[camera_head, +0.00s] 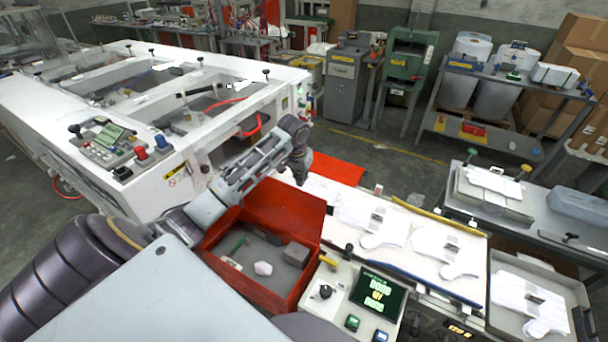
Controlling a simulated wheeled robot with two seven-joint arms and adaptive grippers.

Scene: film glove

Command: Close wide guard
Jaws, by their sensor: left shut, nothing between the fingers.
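No part is clearly marked as the wide guard. The long white machine (150,195) on the left has a framed top with see-through panels, and I cannot tell how its guard stands. A red box (225,262) in front of it stands open, its red lid or back panel (283,208) raised. My left arm reaches across from the lower left, above the box. My left gripper (299,178) points down near the machine's right end, beside the box's far edge. It is shut and empty; whether it touches anything is unclear. My right gripper is out of view.
A white table (335,236) with flat white gloves lies right of the red box. A control box (340,310) with a lit screen stands in front. A flat red panel (338,168) lies behind my gripper. Grey floor (400,155) is free further back.

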